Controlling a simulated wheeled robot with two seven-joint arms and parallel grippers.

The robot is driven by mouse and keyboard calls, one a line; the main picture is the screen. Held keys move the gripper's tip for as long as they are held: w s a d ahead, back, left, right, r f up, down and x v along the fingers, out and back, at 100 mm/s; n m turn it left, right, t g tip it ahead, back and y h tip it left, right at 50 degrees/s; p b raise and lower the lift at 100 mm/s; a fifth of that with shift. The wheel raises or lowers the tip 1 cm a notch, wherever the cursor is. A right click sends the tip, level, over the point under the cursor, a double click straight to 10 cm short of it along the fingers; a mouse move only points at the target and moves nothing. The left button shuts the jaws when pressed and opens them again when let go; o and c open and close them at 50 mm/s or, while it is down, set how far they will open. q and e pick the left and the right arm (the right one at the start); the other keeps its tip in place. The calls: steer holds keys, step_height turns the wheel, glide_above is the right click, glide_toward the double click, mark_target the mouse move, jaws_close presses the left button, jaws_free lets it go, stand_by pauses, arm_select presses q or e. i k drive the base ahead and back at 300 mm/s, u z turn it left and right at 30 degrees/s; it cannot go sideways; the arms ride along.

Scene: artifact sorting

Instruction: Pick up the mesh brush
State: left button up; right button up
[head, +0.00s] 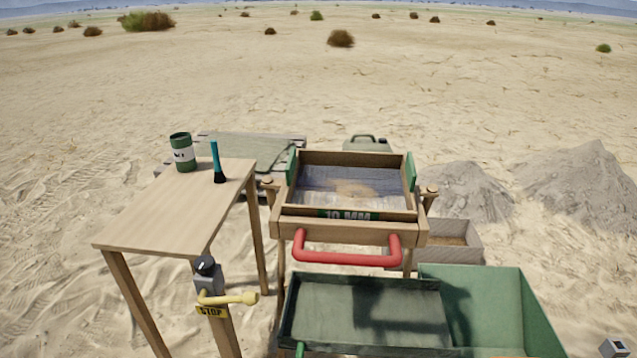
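The mesh brush (215,157) stands upright on the small wooden table (150,218), near its back right corner. It has a teal handle on top and dark bristles resting on the tabletop. Neither of my grippers is in the head view, so nothing is seen touching the brush.
A green can (182,153) stands left of the brush. Right of the table is a wooden sieve frame (346,230) with a red handle (345,258). A yellow lever (230,299) sits at the table's front. Green trays (490,300) stand at lower right. The tabletop's front is clear.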

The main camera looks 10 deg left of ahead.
mark_target(219, 177)
steer(key=k, duration=1.65)
steer(key=u, duration=1.5)
steer(key=i, duration=6.6)
steer(key=z, duration=4.85)
steer(key=i, duration=0.3)
steer(key=z, duration=0.25)
